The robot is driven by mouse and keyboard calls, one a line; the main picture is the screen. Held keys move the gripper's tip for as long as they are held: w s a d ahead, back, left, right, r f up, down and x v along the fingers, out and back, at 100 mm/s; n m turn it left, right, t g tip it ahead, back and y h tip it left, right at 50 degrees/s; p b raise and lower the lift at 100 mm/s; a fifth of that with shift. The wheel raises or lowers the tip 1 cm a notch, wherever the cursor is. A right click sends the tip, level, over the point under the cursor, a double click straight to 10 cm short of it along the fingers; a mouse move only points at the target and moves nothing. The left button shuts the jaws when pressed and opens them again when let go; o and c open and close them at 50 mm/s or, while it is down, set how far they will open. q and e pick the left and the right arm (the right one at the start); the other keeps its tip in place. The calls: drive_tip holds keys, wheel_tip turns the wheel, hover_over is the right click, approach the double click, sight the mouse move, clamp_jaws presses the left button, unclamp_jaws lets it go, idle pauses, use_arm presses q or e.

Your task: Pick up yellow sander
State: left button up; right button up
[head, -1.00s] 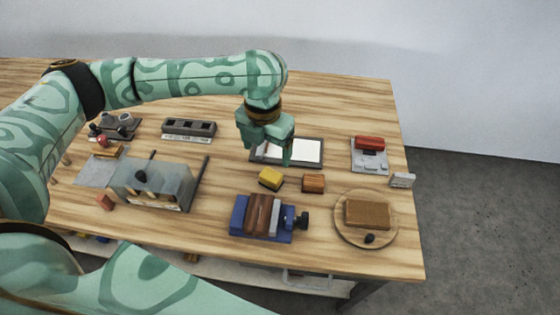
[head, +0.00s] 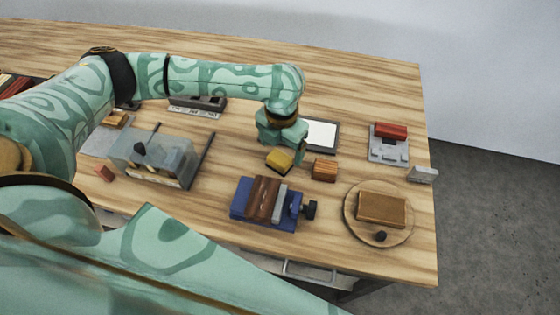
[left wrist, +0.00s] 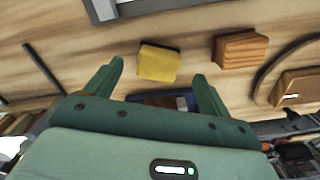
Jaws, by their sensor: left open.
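The yellow sander (head: 279,161) is a small yellow block with a dark edge, standing on the wooden table near its middle. In the left wrist view the yellow sander (left wrist: 159,63) lies ahead of and between my two spread fingers. My left gripper (head: 287,152) is just above and behind it in the head view, partly overlapping its far side. In the left wrist view my left gripper (left wrist: 160,80) is open, with nothing between its fingers. My right gripper is not in view.
An orange-brown wooden block (head: 324,170) stands close right of the sander. A blue vise (head: 240,205) holding brown wood is in front. A round board (head: 352,222) with a brown block is at right. A grey-framed white panel (head: 322,134) lies behind. A clear box (head: 150,160) stands left.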

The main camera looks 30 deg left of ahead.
sight(279, 157)
use_arm(q)
drive_tip(key=f, duration=0.1)
drive_tip(key=f+b, duration=0.1)
drive_tip(key=f, duration=0.3)
drive_tip(key=shift+s+a+b, duration=0.15)
drive_tip(key=shift+s+b, duration=0.1)
drive_tip(key=shift+b, duration=0.1)
drive_tip(key=shift+r, duration=0.15)
drive_tip(key=shift+c, duration=0.3)
drive_tip(key=c, duration=1.1)
drive_tip(key=shift+c, duration=0.2)
drive_tip(key=shift+r, duration=0.15)
drive_tip(key=shift+r, duration=0.25)
wheel_tip(279, 157, up, 3)
drive_tip(key=shift+f+p, duration=0.15)
drive_tip(key=shift+p, duration=0.75)
drive_tip(key=s+d+r+p, duration=0.3)
drive_tip(key=s+r+p, duration=0.3)
drive_tip(key=s+r, duration=0.3)
drive_tip(key=s, duration=0.4)
drive_tip(key=shift+s+d+r, duration=0.25)
drive_tip(key=shift+s+r, duration=0.05)
